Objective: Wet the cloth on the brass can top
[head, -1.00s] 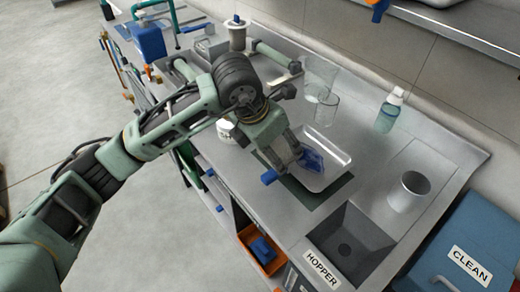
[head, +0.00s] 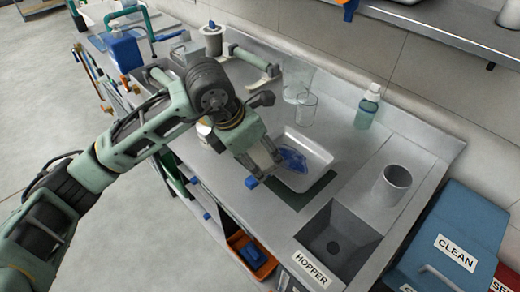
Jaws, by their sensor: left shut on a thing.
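My left gripper (head: 272,161) reaches over the counter to the left side of a white tray (head: 318,151). It is shut on a crumpled blue cloth (head: 294,160) that shows in the tray beside the fingertips. I cannot tell whether the cloth touches the tray floor. A pale grey can (head: 212,42) with a small blue piece on top stands at the back of the counter, apart from the gripper. I cannot tell whether it is the brass can. A whitish jar (head: 204,130) is partly hidden behind my left arm. My right gripper is out of view.
Clear glass beakers (head: 306,108) stand behind the tray. A blue CLEAN bin (head: 459,235) is at lower right. An orange bin (head: 251,252) sits below the counter edge.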

